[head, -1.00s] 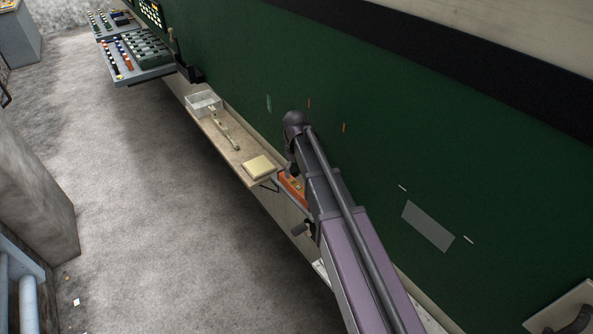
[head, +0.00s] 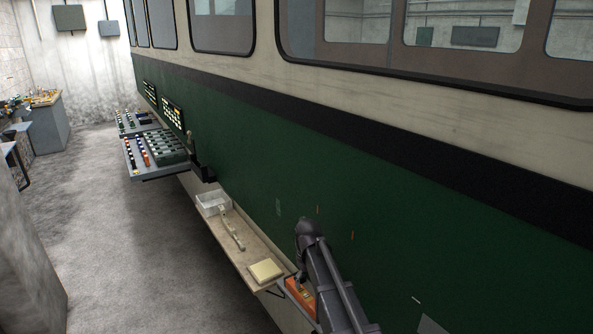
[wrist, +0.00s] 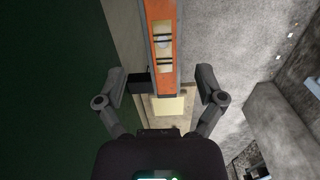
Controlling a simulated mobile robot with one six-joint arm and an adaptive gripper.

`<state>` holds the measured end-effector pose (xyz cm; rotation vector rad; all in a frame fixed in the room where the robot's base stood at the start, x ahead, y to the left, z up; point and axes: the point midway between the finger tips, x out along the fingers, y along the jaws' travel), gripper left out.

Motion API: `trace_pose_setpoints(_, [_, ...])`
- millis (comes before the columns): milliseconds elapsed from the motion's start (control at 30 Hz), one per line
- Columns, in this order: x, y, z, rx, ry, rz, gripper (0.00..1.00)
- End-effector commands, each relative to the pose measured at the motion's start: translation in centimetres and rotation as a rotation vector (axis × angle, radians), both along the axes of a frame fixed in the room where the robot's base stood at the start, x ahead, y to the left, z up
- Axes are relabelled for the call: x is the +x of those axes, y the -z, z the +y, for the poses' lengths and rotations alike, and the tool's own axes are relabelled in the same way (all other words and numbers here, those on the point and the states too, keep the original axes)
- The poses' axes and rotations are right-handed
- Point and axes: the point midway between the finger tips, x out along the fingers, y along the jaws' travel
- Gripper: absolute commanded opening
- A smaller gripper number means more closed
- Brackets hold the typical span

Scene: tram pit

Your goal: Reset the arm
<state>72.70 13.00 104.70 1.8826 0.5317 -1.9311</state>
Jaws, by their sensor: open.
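My gripper (wrist: 162,82) shows in the wrist view with its two dark fingers spread wide apart. An orange spirit level (wrist: 175,45) with pale vial windows shows between and beyond the fingers; I see no finger closed on it. In the head view the orange level (head: 302,297) lies by the near end of a narrow shelf, partly hidden by my arm. My arm is at the lower right of the head view, against the green tram side (head: 420,220). My gripper cannot be made out there.
The narrow shelf (head: 246,254) along the tram holds a clear box (head: 212,203), a thin pale strip (head: 231,231) and a yellow pad (head: 266,271). Button consoles (head: 157,152) stand farther along. The grey floor (head: 130,250) to the left is open, beside a concrete pillar (head: 32,260).

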Motion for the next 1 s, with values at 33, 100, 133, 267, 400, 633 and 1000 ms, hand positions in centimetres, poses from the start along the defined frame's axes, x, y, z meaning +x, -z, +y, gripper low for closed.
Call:
trace_pose_setpoints(33, [-1.2,0.1,-0.9,0.000,0.022,-0.001,0.88])
trace_pose_setpoints(100, [-2.7,0.2,-2.1,0.000,0.063,-0.003,0.88])
trace_pose_setpoints(133, [-3.5,0.3,-2.7,0.001,0.084,-0.003,0.88])
trace_pose_setpoints(267, [-7.5,0.6,-5.8,0.002,0.197,-0.009,0.88])
trace_pose_setpoints(400, [-12.2,0.9,-9.0,0.003,0.333,-0.015,0.88])
trace_pose_setpoints(633, [-17.8,1.3,-12.3,0.005,0.504,-0.022,0.88])
trace_pose_setpoints(1000, [-18.9,1.3,-13.0,0.006,0.554,-0.025,0.88])
